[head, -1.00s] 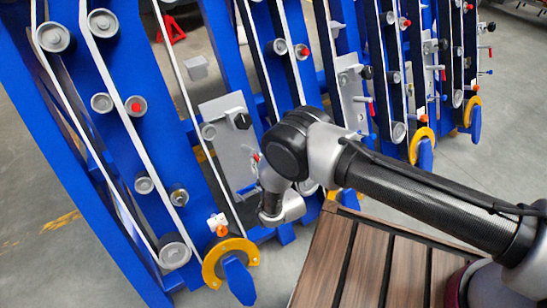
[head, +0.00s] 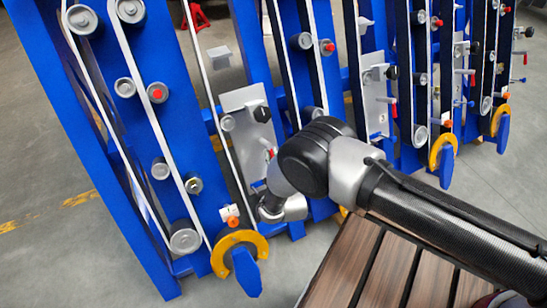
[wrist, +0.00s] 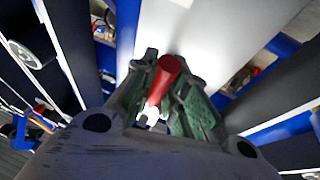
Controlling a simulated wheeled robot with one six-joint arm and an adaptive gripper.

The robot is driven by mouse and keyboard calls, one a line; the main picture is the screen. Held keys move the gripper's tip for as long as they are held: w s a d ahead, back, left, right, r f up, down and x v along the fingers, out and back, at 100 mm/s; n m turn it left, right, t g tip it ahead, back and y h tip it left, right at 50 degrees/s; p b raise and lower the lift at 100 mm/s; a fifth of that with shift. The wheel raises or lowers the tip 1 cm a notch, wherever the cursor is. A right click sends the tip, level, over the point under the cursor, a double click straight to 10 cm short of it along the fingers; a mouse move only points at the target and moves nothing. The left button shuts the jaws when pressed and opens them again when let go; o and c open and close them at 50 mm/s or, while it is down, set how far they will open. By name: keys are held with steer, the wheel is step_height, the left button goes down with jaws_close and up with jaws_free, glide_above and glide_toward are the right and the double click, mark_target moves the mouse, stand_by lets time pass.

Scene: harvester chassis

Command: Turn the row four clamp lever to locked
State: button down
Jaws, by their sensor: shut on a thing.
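A red lever handle (wrist: 172,68) stands out from a pale plate in the wrist view. My gripper (wrist: 165,88) has its two green-padded fingers closed on either side of it. In the head view a small red part (head: 271,153) shows beside my wrist, next to the grey plate (head: 240,100); it appears to be the same lever. My gripper's fingers are hidden behind my arm there. The row number and the lever's locked or unlocked marking cannot be read.
Blue frames (head: 95,120) with rollers and white belts stand in rows to the left and right. A yellow curved bracket (head: 240,242) sits at the near row's foot. A brown slatted deck (head: 350,262) lies below my arm. Further red levers (head: 393,108) stand to the right.

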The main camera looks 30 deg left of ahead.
steer(key=c, duration=1.4)
jaws_free()
steer(key=v, duration=1.2)
steer(key=shift+d, duration=0.1)
